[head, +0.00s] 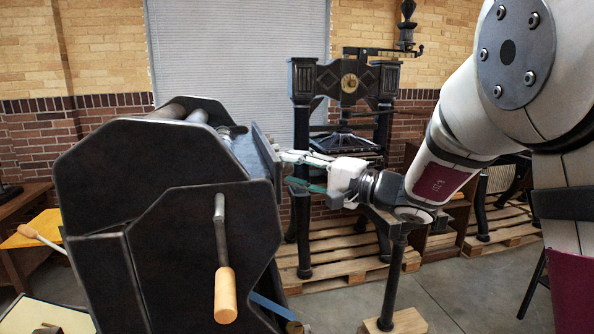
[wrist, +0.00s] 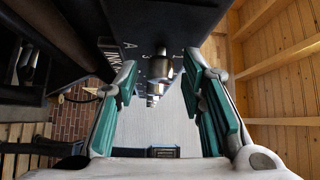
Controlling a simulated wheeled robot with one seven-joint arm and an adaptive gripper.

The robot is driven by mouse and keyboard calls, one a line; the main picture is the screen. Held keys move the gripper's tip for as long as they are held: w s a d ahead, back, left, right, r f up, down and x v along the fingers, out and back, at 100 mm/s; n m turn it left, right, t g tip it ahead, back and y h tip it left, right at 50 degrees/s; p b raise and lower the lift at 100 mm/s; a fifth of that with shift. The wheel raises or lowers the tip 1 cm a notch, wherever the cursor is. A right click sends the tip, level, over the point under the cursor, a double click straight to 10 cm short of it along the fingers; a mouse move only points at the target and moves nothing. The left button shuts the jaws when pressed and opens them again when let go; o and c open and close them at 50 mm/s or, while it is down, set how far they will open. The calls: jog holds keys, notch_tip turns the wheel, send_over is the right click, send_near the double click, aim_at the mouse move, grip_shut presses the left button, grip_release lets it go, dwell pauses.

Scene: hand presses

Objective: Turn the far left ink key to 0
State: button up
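The dark panel of the press (head: 266,152) stands on the machine's right side in the head view. In the wrist view the same panel (wrist: 215,15) carries white lettering and digits, with a row of small metal ink keys running away from me. The nearest key (wrist: 160,66) is seen between my fingertips; those behind it are partly hidden. I cannot read its pointer setting. My gripper (wrist: 158,78) is open, its teal pads on either side of the key with gaps visible. In the head view my gripper (head: 304,172) is at the panel, its fingertips partly hidden.
The black press body (head: 150,175) fills the left, with a wooden-handled crank (head: 225,295) on its near side. A second press (head: 345,85) stands behind on a pallet. A dark stand (head: 394,285) is below my wrist. Open floor lies at lower right.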

grip_shut()
jog(key=shift+w+f+n+y+b, duration=0.1)
jog(key=shift+f+n+y+b, duration=0.15)
jog(key=shift+b, duration=0.8)
jog(key=n+y+b, duration=0.2)
jog(key=b, duration=0.7)
jog(key=f+n+y+b, duration=0.1)
jog(key=n+y+b, duration=0.1)
jog(key=b, duration=0.7)
jog(key=shift+w+n+y+b, duration=0.1)
jog(key=shift+n+y+b, duration=0.3)
jog(key=shift+n, duration=0.45)
jog(key=shift+b, duration=0.65)
jog(key=shift+a+r+n+g+y+b, duration=0.15)
jog(key=shift+n+g+y+b, duration=0.6)
jog(key=shift+b, duration=1.25)
jog(key=shift+n+t, duration=0.25)
jog(key=shift+t, duration=0.1)
